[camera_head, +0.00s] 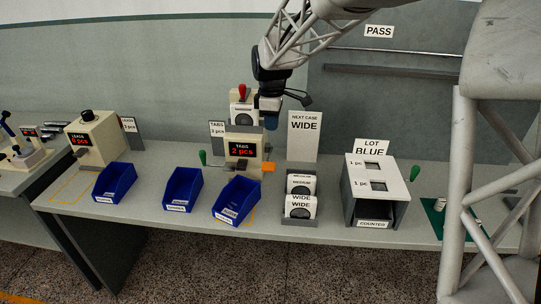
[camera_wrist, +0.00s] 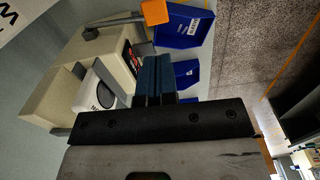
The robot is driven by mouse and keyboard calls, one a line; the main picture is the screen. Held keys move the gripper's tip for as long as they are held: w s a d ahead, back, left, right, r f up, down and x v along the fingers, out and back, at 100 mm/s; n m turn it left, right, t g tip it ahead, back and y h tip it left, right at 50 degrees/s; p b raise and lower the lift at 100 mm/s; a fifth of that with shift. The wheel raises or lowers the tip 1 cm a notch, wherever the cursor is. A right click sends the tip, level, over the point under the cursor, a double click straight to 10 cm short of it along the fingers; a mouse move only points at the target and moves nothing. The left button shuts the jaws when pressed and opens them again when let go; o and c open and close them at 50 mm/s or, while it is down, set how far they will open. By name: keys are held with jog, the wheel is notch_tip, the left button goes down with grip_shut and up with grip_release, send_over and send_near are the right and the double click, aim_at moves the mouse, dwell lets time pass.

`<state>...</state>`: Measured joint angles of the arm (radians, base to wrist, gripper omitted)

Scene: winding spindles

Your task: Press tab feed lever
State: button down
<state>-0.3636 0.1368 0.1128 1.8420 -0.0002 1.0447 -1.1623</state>
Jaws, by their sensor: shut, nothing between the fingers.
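The tab dispenser (camera_head: 232,135) is a beige box with a red display reading 2 pcs, under a sign reading TABS. An orange tab-like handle (camera_head: 268,167), likely its feed lever, sticks out at its right front; it also shows at the top of the wrist view (camera_wrist: 155,12) on a grey rod. My gripper (camera_head: 271,123) points down above and slightly right of the dispenser, apart from the orange handle. Its blue fingers (camera_wrist: 155,80) are together with nothing between them. The dispenser body (camera_wrist: 106,48) lies beside the fingers in the wrist view.
Blue bins (camera_head: 236,216) stand in front of the dispenser. A beige unit with a red knob (camera_head: 242,90) is behind it. A WIDE sign (camera_head: 305,137) and a rack (camera_head: 300,222) are to the right. A LOT BLUE box (camera_head: 376,180) stands farther right.

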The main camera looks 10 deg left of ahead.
aim_at(268, 166)
jog(key=shift+w+a+f+n, duration=0.3)
jog(key=shift+w+a, duration=0.2)
jog(key=shift+a, duration=0.15)
jog(key=shift+f, duration=0.2)
notch_tip(268, 166, down, 14)
jog(key=shift+r, duration=0.15)
dwell(0.6)
